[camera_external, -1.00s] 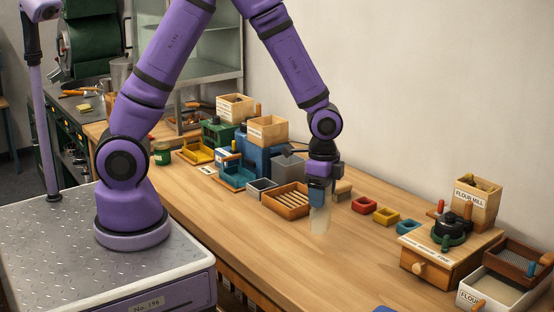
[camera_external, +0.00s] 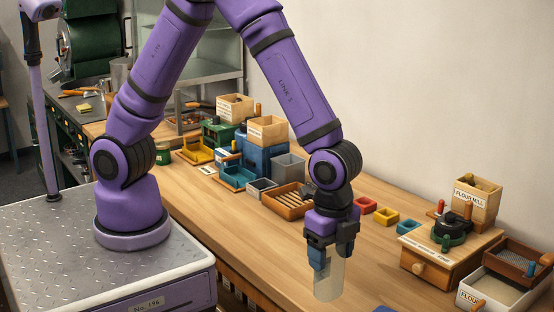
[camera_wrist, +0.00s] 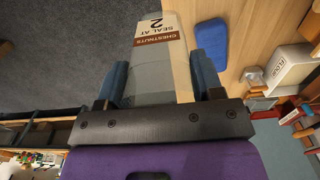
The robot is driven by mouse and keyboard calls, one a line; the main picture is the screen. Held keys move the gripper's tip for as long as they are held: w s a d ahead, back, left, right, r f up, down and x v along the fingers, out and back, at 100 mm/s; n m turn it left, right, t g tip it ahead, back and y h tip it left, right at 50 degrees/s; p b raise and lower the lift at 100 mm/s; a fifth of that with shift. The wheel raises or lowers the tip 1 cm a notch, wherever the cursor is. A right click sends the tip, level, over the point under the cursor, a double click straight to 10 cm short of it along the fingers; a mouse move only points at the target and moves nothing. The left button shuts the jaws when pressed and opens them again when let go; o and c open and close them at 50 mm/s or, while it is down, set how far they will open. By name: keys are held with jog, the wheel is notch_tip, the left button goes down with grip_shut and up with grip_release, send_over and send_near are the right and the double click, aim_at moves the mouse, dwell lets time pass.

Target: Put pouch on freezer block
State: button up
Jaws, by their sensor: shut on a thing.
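My gripper (camera_external: 331,255) is shut on a clear pouch (camera_external: 328,281), which hangs upright below the fingers above the front part of the table. In the wrist view the pouch (camera_wrist: 160,60) sits between the two blue fingers and bears a label reading "CHESTNUTS SEAL AT 2". A flat blue block (camera_wrist: 212,44), which looks like the freezer block, lies on the table to the right of the pouch in the wrist view. In the external view only a blue edge (camera_external: 383,308) of it shows at the bottom of the picture, right of my gripper.
A wooden mill (camera_external: 440,250) and a white flour box (camera_external: 490,290) stand at the right. Small red, yellow and blue trays (camera_external: 386,216) lie behind my gripper. A slatted wooden tray (camera_external: 285,203) and several bins stand further back. The table's front edge is near.

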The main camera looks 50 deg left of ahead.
jog(key=w+d+f, duration=0.5)
jog(key=w+d, duration=0.5)
jog(key=d, duration=0.2)
jog(key=shift+f, duration=0.1)
jog(key=o, duration=1.1)
jog(key=shift+o, duration=0.2)
